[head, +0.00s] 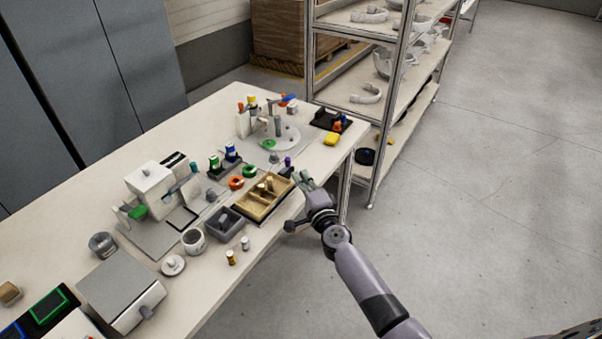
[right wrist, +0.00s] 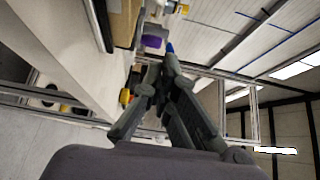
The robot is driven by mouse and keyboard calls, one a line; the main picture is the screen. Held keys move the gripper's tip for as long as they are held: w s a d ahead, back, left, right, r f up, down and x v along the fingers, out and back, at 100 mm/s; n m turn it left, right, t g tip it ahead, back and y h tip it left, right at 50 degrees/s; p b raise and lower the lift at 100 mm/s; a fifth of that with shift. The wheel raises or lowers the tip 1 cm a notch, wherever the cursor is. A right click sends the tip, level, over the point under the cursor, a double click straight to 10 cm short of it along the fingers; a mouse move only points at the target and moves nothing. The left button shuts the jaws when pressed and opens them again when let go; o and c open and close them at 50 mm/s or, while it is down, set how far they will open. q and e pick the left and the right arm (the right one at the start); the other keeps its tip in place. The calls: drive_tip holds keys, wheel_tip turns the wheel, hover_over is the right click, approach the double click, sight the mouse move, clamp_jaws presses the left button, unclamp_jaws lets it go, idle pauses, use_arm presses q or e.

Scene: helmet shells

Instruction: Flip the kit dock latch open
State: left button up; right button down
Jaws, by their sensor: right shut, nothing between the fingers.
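My right gripper (head: 305,181) is shut and empty. I see a gap between the fingers and the tray in the head view. In the right wrist view the fingertips (right wrist: 161,68) come together below a purple piece (right wrist: 152,42); I cannot tell whether they touch it. No latch can be made out clearly; it may be hidden or too small. My left gripper is not in view.
The white table (head: 70,215) holds a grey bin (head: 223,231), a white cup (head: 194,242), green and orange rings and a grey box (head: 122,290). A metal shelf rack (head: 402,85) with helmet shells stands beyond the table's far end. The floor right of the table is clear.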

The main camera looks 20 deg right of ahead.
drive_tip(key=shift+s+a+f, duration=0.1)
drive_tip(key=shift+s+f, duration=0.1)
drive_tip(key=shift+s, duration=0.9)
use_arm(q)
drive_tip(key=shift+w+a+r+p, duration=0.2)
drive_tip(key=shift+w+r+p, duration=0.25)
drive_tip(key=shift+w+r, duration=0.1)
use_arm(e)
drive_tip(key=shift+s, duration=2.7)
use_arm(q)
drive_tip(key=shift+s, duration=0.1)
